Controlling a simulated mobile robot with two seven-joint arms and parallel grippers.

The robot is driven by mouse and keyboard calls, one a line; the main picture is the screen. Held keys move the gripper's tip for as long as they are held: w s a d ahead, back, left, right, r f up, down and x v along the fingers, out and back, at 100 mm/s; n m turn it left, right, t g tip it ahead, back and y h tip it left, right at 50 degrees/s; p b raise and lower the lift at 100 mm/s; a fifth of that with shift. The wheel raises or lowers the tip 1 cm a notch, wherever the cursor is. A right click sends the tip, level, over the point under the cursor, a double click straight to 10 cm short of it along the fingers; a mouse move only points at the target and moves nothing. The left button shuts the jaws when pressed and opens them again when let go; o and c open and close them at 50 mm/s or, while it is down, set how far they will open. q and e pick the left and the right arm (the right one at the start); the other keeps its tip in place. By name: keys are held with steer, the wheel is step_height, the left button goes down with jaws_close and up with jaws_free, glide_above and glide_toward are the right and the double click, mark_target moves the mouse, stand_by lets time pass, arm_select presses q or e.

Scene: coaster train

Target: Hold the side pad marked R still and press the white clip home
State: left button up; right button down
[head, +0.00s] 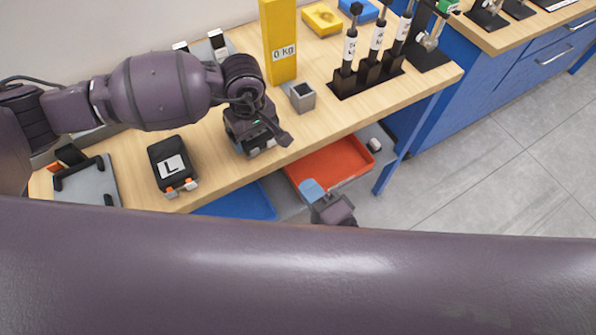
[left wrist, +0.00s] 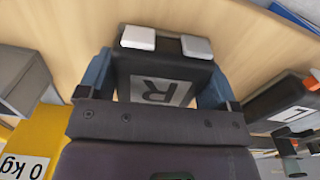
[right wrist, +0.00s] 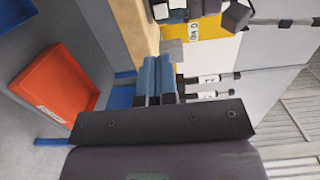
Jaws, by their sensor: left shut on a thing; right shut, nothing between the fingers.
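The dark side pad marked R (left wrist: 155,90) lies on the wooden bench, between the blue fingers of my left gripper (head: 262,142). Those fingers are shut on its two sides. Two white clips, a left one (left wrist: 137,38) and a right one (left wrist: 197,46), stick out at the pad's edge in the left wrist view. I cannot tell how deep either sits. In the head view my left gripper hides most of the pad. My right gripper (head: 313,190) is shut and empty, in front of the bench edge, apart from the pad; its blue fingers also show in the right wrist view (right wrist: 157,78).
A pad marked L (head: 170,165) with orange-and-white clips lies to the left, beside a grey fixture (head: 90,187). A yellow 0 kg post (head: 279,50) and a grey block (head: 302,98) stand behind. A red tray (head: 330,165) sits below the bench edge.

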arm_select(q)
steer(key=shift+a, duration=0.1)
arm_select(e)
steer(key=shift+s+d, duration=0.45)
steer(key=shift+s, duration=0.1)
arm_select(q)
steer(key=o, duration=0.9)
steer(key=shift+o, duration=0.2)
steer(key=shift+w, duration=0.1)
step_height(320, 180, up, 12)
